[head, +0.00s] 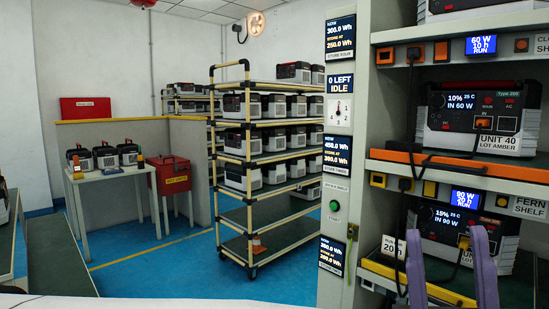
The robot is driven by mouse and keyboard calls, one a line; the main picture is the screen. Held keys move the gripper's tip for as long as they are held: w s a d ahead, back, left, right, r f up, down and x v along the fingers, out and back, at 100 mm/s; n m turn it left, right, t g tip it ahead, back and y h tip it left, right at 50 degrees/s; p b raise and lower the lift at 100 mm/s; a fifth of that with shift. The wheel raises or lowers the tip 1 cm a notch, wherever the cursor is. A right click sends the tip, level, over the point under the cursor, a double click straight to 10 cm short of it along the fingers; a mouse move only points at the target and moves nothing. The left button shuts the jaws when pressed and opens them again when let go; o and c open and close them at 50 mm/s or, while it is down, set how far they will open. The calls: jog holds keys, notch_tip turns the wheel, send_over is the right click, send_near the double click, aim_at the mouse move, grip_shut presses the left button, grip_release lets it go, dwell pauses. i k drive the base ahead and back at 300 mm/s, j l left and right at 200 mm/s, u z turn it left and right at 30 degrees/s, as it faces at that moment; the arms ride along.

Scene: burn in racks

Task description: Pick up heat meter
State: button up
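My gripper (449,245) shows at the bottom right as two upright purple fingers, spread well apart. It is in front of the lower shelf of the near rack, and I see nothing held between the fingers. No thing is clearly marked as a heat meter. Another small yellow-green item (350,231) is on the near rack's upright, left of my gripper. Both are too small to identify.
The near rack holds power units, including Unit 40 (480,118) and a lower unit (455,226) with cables. A wheeled shelf cart (249,191) of units stands mid-room. A red box (169,176) is beside the table. The blue floor (170,268) between is open.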

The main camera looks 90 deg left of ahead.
aim_at(77, 166)
jog(key=u, duration=4)
jog(key=i+l+z, duration=0.35)
jog(key=i, duration=0.25)
jog(key=i+z, duration=0.3)
jog(key=i, duration=0.3)
jog(key=i+z, duration=0.35)
jog(key=i, duration=1.55)
jog(key=l+z, duration=0.05)
jog(key=l, duration=0.05)
